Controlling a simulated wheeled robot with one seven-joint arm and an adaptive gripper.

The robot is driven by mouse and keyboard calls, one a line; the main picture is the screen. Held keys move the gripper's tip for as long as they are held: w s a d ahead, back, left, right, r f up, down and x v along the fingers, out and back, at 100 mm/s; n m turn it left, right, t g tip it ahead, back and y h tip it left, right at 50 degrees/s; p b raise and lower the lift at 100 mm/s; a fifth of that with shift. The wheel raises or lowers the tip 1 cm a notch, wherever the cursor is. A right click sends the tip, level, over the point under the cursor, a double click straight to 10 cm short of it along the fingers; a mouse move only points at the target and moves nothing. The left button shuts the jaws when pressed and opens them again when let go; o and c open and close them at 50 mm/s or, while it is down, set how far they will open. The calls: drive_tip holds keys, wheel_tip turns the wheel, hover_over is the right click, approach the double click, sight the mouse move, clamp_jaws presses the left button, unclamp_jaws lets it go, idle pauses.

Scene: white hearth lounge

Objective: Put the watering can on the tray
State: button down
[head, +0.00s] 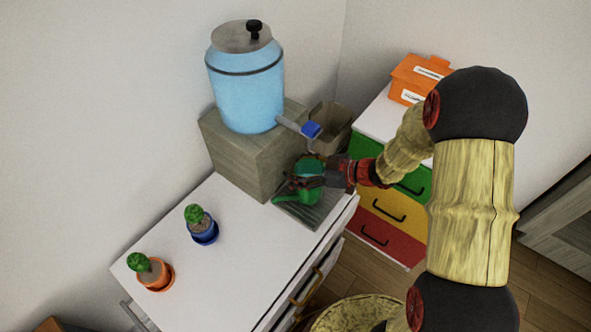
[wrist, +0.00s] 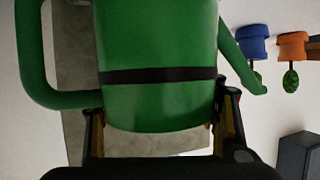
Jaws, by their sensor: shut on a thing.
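The green watering can (head: 308,168) is over the grey tray (head: 316,216) at the table's right end, below the dispenser tap, its spout pointing left. I cannot tell whether its base touches the tray. My gripper (head: 322,180) reaches in from the right and is shut on the can. In the wrist view the can (wrist: 158,45) fills the middle, with a dark band around its body, the handle at left and the spout at right. The gripper's fingers (wrist: 162,125) stand on either side of its body. The tray's front part is bare.
A blue dispenser (head: 245,90) stands on a wooden block (head: 240,150) behind the tray. Blue (head: 204,232) and orange (head: 158,276) potted cacti stand left on the white table (head: 235,262). A brown bin (head: 330,122) and coloured drawers (head: 385,205) are at the right.

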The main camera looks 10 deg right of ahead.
drive_tip(key=shift+f, duration=0.1)
drive_tip(key=c, duration=0.5)
unclamp_jaws()
